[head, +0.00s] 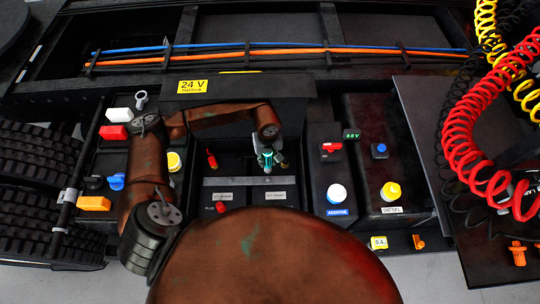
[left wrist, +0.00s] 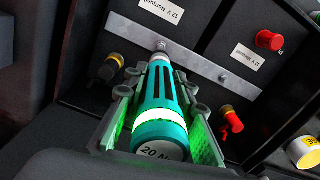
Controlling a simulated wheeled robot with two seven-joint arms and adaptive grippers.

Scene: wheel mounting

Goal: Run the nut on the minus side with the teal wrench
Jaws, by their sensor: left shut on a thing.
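The teal wrench (head: 267,160) is upright over the battery box in the head view. My left gripper (head: 266,150) is shut on it. In the left wrist view, the wrench (left wrist: 160,100) lies between the green-lit fingers of the gripper (left wrist: 165,110), with its far end at or over the metal hold-down bar (left wrist: 200,68). I cannot tell whether it touches. A dark terminal with a yellow ring (left wrist: 112,66) stands beside the gripper, and a red-capped terminal (left wrist: 232,119) is on the other side. The nut under the wrench is hidden. My right gripper is not in view.
Two labelled batteries sit in the box, with red terminals (head: 211,159) at the left. A tray with coloured caps (head: 93,203) and tires (head: 35,160) are at the left. Tanks with a white cap (head: 337,193) and yellow cap (head: 391,190) are at the right, near red coiled hose (head: 465,150).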

